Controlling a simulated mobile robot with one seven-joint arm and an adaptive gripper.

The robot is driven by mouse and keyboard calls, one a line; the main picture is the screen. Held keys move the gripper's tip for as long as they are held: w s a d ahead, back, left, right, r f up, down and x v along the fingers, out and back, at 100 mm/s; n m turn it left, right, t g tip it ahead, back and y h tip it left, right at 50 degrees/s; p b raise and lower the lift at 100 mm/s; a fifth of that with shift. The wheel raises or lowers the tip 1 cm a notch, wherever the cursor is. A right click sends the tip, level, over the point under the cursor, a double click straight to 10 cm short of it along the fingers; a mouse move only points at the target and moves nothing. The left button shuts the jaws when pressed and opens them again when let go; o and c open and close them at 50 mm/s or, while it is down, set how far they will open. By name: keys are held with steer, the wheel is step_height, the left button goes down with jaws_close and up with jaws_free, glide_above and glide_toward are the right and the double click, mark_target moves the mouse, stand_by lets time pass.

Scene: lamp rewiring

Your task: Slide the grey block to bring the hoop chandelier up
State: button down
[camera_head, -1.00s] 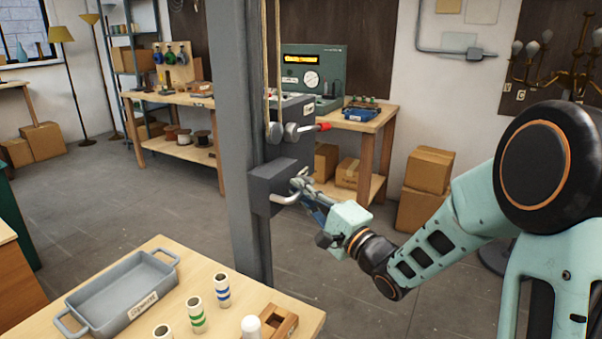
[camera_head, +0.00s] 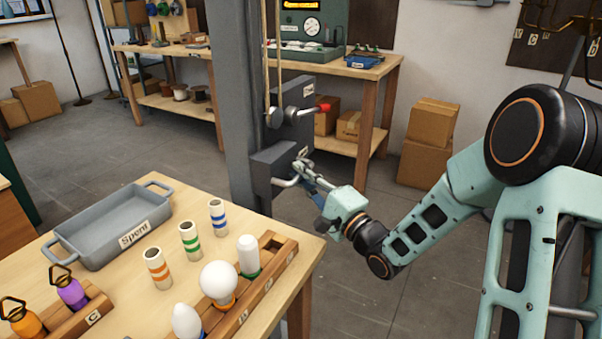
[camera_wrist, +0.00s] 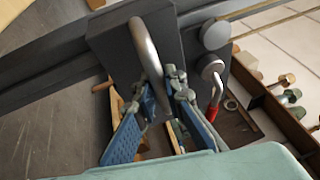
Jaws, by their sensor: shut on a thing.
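The grey block (camera_head: 267,168) sits on the tall grey post (camera_head: 236,130) in the head view, with a bent metal handle (camera_head: 286,183) on its front. In the wrist view the block (camera_wrist: 115,48) is dark grey and its U-shaped handle (camera_wrist: 146,45) runs down between my blue-padded fingers. My gripper (camera_head: 303,172) is shut on the handle; it also shows in the wrist view (camera_wrist: 163,88). The exact contact is partly hidden by the fingers. The hoop chandelier cannot be made out in these frames.
Cords (camera_head: 279,55) run down to round metal knobs above the block, beside a red-tipped lever (camera_head: 322,107). A wooden table (camera_head: 205,300) with a grey tray (camera_head: 75,243), tubes and bulbs stands close at the left. Cardboard boxes (camera_head: 428,135) stand behind my arm.

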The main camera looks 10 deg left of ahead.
steer(key=c, duration=2)
jaws_free()
steer(key=shift+o, duration=0.2)
steer(key=v, duration=1.2)
